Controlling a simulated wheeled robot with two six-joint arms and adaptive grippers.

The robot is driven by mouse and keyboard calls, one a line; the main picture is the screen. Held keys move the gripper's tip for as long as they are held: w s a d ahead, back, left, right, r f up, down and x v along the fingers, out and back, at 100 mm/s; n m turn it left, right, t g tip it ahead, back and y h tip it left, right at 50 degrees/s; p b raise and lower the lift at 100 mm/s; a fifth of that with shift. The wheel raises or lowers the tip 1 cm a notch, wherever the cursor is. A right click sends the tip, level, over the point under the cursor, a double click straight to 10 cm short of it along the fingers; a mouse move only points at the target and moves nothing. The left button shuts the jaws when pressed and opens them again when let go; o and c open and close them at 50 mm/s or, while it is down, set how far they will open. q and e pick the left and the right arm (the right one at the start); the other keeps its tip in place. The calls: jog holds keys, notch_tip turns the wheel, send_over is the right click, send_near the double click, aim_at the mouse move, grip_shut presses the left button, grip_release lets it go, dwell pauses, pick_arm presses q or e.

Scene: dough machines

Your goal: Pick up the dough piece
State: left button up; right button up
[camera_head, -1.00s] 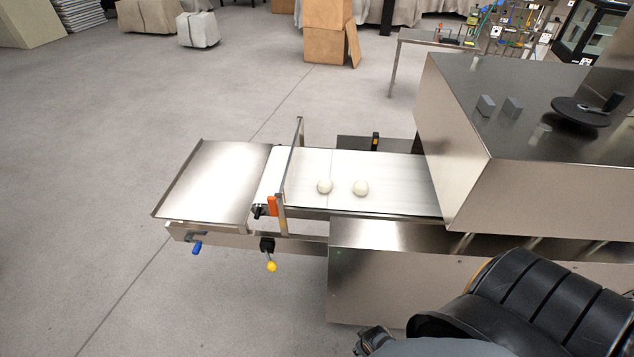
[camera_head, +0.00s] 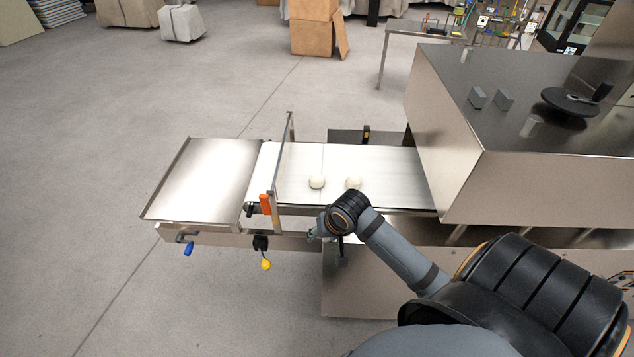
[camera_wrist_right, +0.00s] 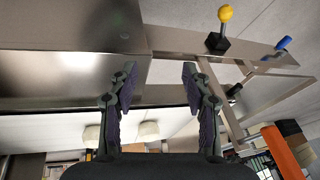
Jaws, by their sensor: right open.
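Two round white dough pieces sit on the white conveyor belt (camera_head: 390,165). One is at left (camera_head: 317,181) and one at right (camera_head: 353,183), the latter partly hidden by my right wrist. My right gripper (camera_head: 318,235) is at the belt's near side, mostly hidden by the wrist in the head view. In the right wrist view my right gripper (camera_wrist_right: 160,76) is open, with nothing between its fingers. The two dough pieces show low in that view, one at left (camera_wrist_right: 92,133) and one at centre (camera_wrist_right: 148,131), apart from the fingertips. My left gripper is not in view.
A metal tray (camera_head: 205,178) extends from the belt's left end. An upright frame with an orange part (camera_head: 265,204) spans the belt. A yellow-knobbed lever (camera_head: 266,265) and a blue handle (camera_head: 188,248) stick out in front. The big steel housing (camera_head: 500,150) bounds the belt at right.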

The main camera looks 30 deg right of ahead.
jog(key=w+d+r+m, duration=0.5)
jog(key=w+d+m, duration=0.2)
jog(key=w, duration=0.2)
jog(key=m+t, duration=0.1)
jog(key=m, duration=0.4)
send_near(320, 178)
jog(key=shift+n, duration=0.3)
jog(key=x, duration=0.5)
jog(key=shift+w+d, duration=0.2)
jog(key=shift+f+p, duration=0.25)
jog(key=shift+p, duration=0.15)
jog(key=x, duration=0.2)
jog(key=p+x, duration=0.1)
jog(key=x, duration=0.1)
jog(key=shift+a, duration=0.3)
jog(key=shift+w+f, duration=0.2)
jog(key=shift+f, duration=0.15)
jog(key=shift+s+r, duration=0.1)
jog(key=shift+s, duration=0.05)
jog(key=c, duration=0.4)
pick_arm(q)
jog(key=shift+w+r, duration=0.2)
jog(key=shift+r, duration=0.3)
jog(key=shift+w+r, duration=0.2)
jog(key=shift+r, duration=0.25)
pick_arm(e)
jog(key=c, duration=0.4)
